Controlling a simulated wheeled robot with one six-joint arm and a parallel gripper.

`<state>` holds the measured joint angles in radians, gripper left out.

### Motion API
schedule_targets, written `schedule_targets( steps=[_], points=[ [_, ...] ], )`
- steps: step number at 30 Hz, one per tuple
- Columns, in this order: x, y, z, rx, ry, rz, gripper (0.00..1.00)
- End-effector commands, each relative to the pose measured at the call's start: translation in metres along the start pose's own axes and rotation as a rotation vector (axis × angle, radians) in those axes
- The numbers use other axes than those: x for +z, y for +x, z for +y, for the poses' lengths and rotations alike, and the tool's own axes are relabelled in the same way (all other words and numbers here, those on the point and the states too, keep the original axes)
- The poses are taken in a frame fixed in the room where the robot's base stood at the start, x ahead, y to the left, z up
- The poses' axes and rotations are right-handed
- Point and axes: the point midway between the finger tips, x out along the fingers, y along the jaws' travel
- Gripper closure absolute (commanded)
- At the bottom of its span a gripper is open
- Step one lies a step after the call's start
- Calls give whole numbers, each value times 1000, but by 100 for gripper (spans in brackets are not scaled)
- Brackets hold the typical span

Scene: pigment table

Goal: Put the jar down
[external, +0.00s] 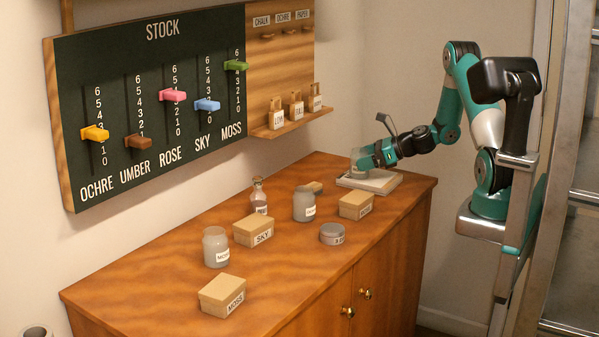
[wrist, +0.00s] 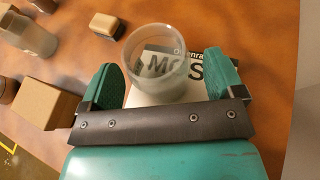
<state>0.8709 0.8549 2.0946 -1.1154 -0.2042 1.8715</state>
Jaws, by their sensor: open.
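The jar (wrist: 157,65) is a clear glass jar with pale grey-green content. In the wrist view it stands between the two fingers of my gripper (wrist: 165,82), with a gap on each side. My gripper is open around it. In the external view my gripper (external: 362,160) is low at the back right of the table, and the jar (external: 358,153) shows only in part beside the fingers. The jar stands on a pale flat slab (external: 384,181), which bears large printed letters in the wrist view.
Jars (external: 216,247) (external: 304,204), a corked bottle (external: 258,196), lidded boxes (external: 222,296) (external: 254,231) (external: 356,205), a round tin (external: 333,234) and a small tan block (external: 314,187) stand on the wooden table (external: 150,290). The stock board (external: 150,100) hangs behind. The table's front right is clear.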

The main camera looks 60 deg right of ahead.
Motion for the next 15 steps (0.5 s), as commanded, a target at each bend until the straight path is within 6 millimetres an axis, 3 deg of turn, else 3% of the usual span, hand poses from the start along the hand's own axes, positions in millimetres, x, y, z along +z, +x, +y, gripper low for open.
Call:
schedule_targets(
  steps=[9,15],
  points=[
    [0,-71,-1,-6,2,-2,13],
    [0,-97,0,-1,1,-1,13]
  ],
)
